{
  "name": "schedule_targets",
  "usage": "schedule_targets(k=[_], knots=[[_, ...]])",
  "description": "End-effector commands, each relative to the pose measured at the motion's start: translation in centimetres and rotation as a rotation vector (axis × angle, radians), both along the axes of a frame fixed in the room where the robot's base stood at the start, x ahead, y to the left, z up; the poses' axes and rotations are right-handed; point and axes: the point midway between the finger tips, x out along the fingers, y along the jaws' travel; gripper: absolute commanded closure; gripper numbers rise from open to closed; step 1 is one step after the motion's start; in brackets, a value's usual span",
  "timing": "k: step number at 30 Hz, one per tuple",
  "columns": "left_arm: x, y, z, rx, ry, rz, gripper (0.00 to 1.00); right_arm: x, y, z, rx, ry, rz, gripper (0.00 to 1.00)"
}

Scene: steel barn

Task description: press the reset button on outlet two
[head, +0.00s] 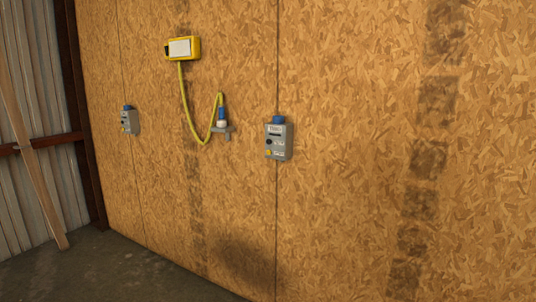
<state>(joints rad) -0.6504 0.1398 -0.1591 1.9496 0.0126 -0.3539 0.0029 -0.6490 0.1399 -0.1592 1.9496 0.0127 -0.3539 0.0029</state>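The nearer outlet box (279,141) is right of the middle, beside a panel seam. Its front has a label, dark round parts and a small yellow spot low on the left. The farther outlet box (130,122) is at the left and looks smaller. I cannot read which one is outlet two, and the reset button cannot be told apart for sure. Neither of my grippers shows in the head view.
A yellow box (183,48) with a pale front hangs higher on the wall. A plank (32,160) leans at the left. The concrete floor (110,275) looks clear.

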Motion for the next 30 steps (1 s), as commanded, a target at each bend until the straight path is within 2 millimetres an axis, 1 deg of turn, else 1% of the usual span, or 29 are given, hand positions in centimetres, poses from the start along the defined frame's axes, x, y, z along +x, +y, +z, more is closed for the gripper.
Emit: schedule_targets(k=[1, 2, 3, 4, 30], knots=[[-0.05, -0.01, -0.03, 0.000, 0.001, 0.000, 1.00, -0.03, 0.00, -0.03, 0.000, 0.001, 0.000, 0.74], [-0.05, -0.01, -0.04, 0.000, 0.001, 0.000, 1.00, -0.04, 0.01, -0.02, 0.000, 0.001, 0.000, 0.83], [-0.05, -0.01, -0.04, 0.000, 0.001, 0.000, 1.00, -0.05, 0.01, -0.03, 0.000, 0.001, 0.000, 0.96], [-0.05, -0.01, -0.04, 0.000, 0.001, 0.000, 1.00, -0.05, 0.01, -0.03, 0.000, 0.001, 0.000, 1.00], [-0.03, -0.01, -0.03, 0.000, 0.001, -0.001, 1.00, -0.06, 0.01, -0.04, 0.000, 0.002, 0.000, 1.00]])
